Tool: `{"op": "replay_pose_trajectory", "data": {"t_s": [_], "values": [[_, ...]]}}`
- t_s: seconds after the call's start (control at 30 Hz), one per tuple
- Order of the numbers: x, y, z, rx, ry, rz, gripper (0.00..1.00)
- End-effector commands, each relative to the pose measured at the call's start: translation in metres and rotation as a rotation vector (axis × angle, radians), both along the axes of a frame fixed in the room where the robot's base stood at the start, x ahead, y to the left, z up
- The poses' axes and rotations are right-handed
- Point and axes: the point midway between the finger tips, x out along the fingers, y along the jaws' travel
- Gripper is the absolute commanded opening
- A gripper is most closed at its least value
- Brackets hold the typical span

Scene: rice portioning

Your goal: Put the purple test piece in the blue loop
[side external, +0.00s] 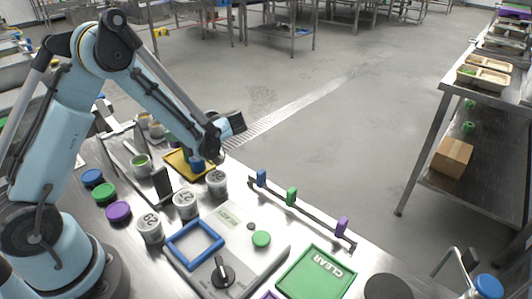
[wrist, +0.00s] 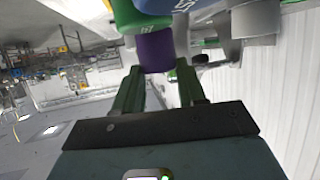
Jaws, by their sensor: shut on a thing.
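The blue loop (side external: 195,245) is a square blue frame lying on the grey device at the front of the table. My gripper (wrist: 159,74) has its two dark green fingers on either side of the purple test piece (wrist: 156,50), a short purple cylinder, and is shut on it. In the side external view my gripper is at the yellow tray (side external: 178,163), well behind the loop. The purple piece is hidden there. A green piece (wrist: 138,14) with white lettering and a blue piece (side external: 197,166) are close beside it.
Grey lettered pots (side external: 185,204) stand between the yellow tray and the blue loop. A rail with blue, green and purple pegs (side external: 291,196) runs on the right. A green CLEAR tray (side external: 315,272) lies at the front. Blue, green and purple discs (side external: 118,212) lie at the left.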

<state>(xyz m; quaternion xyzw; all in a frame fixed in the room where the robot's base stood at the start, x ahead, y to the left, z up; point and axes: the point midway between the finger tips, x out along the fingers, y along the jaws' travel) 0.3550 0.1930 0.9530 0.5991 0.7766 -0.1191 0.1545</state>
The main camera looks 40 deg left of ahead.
Motion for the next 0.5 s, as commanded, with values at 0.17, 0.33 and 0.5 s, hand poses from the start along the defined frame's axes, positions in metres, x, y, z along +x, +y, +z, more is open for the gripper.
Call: {"op": "replay_pose_trajectory", "data": {"t_s": [0.17, 0.33, 0.5], "values": [[0.000, 0.000, -0.022, 0.000, 0.000, 0.000, 0.04], [0.000, 0.000, -0.034, 0.000, 0.000, 0.000, 0.04], [0.000, 0.000, -0.035, 0.000, 0.000, 0.000, 0.04]]}}
